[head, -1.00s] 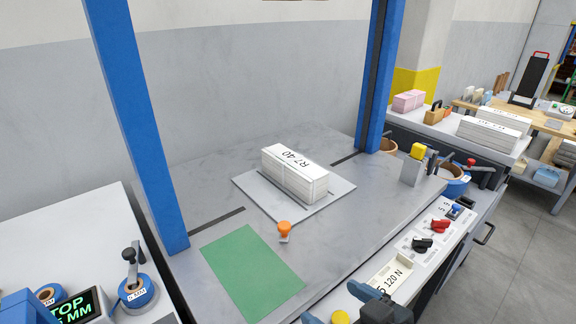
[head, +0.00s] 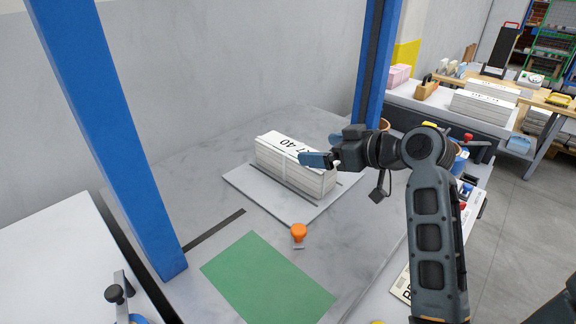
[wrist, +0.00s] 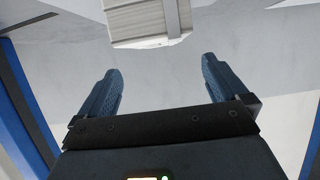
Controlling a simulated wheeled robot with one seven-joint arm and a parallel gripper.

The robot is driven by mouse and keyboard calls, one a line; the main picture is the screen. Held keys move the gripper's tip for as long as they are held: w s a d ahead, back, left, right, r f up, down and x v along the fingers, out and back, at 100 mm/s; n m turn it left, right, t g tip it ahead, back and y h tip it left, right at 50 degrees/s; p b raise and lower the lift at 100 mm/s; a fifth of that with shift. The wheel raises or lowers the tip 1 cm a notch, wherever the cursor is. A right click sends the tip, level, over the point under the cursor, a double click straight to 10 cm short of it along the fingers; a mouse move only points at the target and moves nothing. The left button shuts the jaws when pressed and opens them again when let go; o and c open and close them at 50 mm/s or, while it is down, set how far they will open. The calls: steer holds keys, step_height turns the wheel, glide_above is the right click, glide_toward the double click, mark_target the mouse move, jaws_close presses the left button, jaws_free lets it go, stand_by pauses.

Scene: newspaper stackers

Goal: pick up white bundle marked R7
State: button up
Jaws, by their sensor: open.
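The white bundle marked R7 40 (head: 292,168) is a strapped stack lying on a pale square plate (head: 237,184) on the grey machine table. My gripper (head: 318,150) is in front of its right end in the head view and hides part of the marking. In the wrist view the bundle (wrist: 143,20) is at the top, beyond the fingertips, with a grey strap around it. My gripper's two blue fingers (wrist: 162,78) are apart, with nothing between them. I cannot tell the exact gap to the bundle.
Blue posts stand left (head: 100,140) and right (head: 372,70) of the table. An orange knob (head: 299,233) and a green mat (head: 262,281) are in front of the plate. More white bundles (head: 482,105) and pink ones (head: 398,75) lie on a side table.

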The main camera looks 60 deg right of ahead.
mark_target(293, 149)
steer(key=p+x, duration=0.1)
steer(key=x, duration=0.6)
steer(key=shift+w+f, duration=0.1)
steer(key=shift+f, duration=0.2)
steer(key=shift+c, duration=0.2)
steer(key=c, duration=1.8)
steer(key=shift+r, duration=0.15)
jaws_close()
steer(key=shift+r, duration=0.1)
